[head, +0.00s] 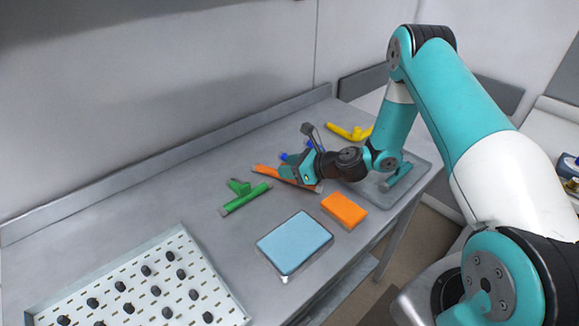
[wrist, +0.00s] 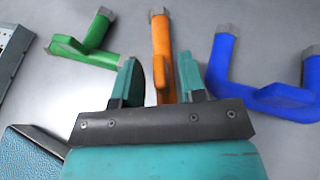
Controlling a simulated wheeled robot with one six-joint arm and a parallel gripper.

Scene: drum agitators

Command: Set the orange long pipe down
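The orange long pipe (head: 269,172) lies along the grey bench in the head view, partly hidden by my gripper (head: 300,170). In the wrist view the orange long pipe (wrist: 161,45) runs away from me between the two teal fingers of my gripper (wrist: 160,82). It has a grey end and a short orange branch beside the right finger. A gap shows between the left finger and the pipe, so the fingers look open around it. The pipe's near end is hidden behind the gripper body.
A green pipe (head: 246,198) lies left of the orange one, a blue pipe (wrist: 262,92) right of it, and a yellow pipe (head: 348,132) farther back. An orange block (head: 344,208) and a blue box (head: 294,243) are in front. A peg tray (head: 218,292) stands front left.

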